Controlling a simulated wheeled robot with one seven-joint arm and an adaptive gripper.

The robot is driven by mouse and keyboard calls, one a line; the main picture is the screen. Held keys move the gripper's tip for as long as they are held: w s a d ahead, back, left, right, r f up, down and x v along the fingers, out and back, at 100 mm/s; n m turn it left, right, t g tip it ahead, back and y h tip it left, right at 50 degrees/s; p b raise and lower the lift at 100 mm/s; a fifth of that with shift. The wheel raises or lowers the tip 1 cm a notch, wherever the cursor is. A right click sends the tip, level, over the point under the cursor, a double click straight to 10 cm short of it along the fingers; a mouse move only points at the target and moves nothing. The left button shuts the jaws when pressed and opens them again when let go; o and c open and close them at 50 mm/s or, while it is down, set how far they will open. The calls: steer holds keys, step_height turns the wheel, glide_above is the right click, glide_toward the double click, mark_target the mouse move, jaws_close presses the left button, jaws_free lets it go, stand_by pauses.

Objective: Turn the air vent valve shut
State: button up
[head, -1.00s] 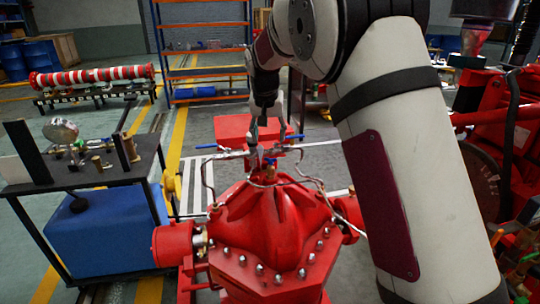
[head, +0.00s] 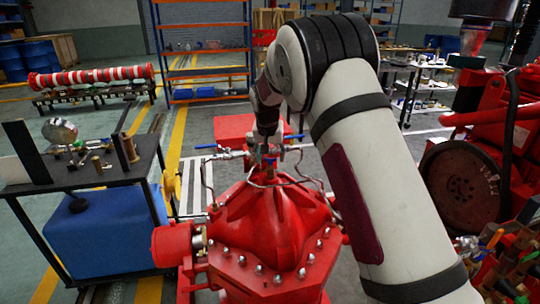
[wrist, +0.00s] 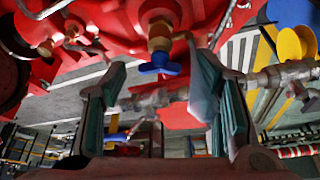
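The air vent valve, a small brass fitting with a blue handle (head: 270,161), stands on top of the red pump casing (head: 268,225). In the wrist view the blue handle (wrist: 160,66) shows below its brass body (wrist: 160,38), in the gap between my fingers. My gripper (wrist: 158,76) is open, with one finger on each side of the handle. I see space between the fingers and the handle, and no clear contact. In the head view my gripper (head: 266,148) is at the valve, its fingers small and partly lost against the pipework.
Thin pipes (head: 207,178) and two blue-levered valves (head: 206,146) (head: 293,137) lie close around the vent valve. A black table (head: 90,172) with a gauge stands left, over a blue tank (head: 110,230). Red machinery with a dark wheel (head: 462,185) stands right.

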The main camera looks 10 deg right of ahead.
steer(key=c, duration=1)
steer(key=shift+c, duration=0.2)
steer(key=shift+w+a+m+h+b, duration=0.2)
steer(key=shift+m+h+b, duration=0.35)
steer(key=shift+m, duration=0.55)
steer(key=m+g+h+b, duration=0.1)
steer(key=m+b, duration=0.1)
steer(key=m, duration=0.2)
steer(key=shift+w+f, duration=0.1)
steer(key=m+g+b, duration=0.1)
steer(key=m, duration=0.1)
steer(key=m+g+b, duration=0.1)
steer(key=m, duration=0.1)
steer(key=shift+w+a+m+h+b, duration=0.1)
steer(key=shift+w+m+h+b, duration=0.05)
steer(key=shift+m+h+b, duration=0.25)
steer(key=shift+m+g+b, duration=0.6)
steer(key=shift+m, duration=0.8)
